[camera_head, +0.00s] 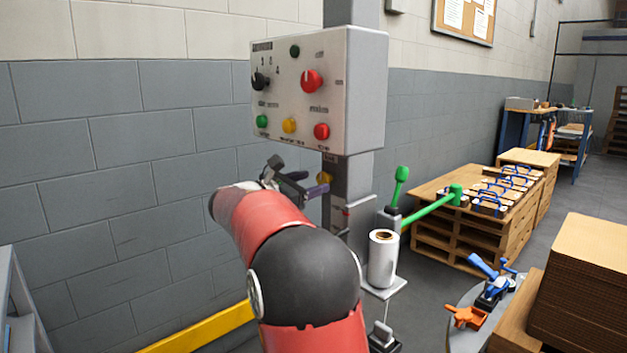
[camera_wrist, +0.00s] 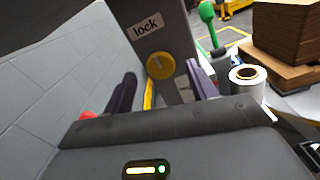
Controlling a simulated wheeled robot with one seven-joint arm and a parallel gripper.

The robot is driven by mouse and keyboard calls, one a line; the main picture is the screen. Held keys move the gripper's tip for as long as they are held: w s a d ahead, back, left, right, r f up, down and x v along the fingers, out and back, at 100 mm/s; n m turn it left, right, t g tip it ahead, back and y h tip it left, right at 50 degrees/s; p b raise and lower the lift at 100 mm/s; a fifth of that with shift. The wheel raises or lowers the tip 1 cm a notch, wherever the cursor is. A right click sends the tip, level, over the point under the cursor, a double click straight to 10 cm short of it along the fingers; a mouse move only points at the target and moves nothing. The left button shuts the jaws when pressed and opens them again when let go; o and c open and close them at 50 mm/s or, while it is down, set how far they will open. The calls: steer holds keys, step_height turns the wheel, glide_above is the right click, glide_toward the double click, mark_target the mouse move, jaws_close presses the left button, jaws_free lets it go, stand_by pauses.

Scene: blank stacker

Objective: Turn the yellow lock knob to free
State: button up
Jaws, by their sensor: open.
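The yellow lock knob (camera_wrist: 160,66) is round and sits on the grey post under a white "lock" label (camera_wrist: 148,27) in the wrist view. In the head view the knob (camera_head: 325,178) is a small yellow patch just below the control box, partly hidden by my gripper. My gripper (camera_head: 306,184) is open in front of the post, its fingers pointing at it. In the wrist view the purple-grey fingers stand left and right of the knob with gaps on both sides. I cannot tell how far the fingertips are from it in depth, nor which way the knob is set.
The control box (camera_head: 366,90) with coloured buttons and knobs hangs above my gripper. A green-handled lever (camera_head: 430,210) and a white roll (camera_head: 382,258) stand to the right of the post. A block wall (camera_head: 110,170) is on the left. Pallets (camera_head: 440,235) stand further right.

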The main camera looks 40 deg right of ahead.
mark_target(326, 179)
steer(key=shift+w+d, duration=0.15)
steer(key=shift+d, duration=1.25)
steer(key=c, duration=1)
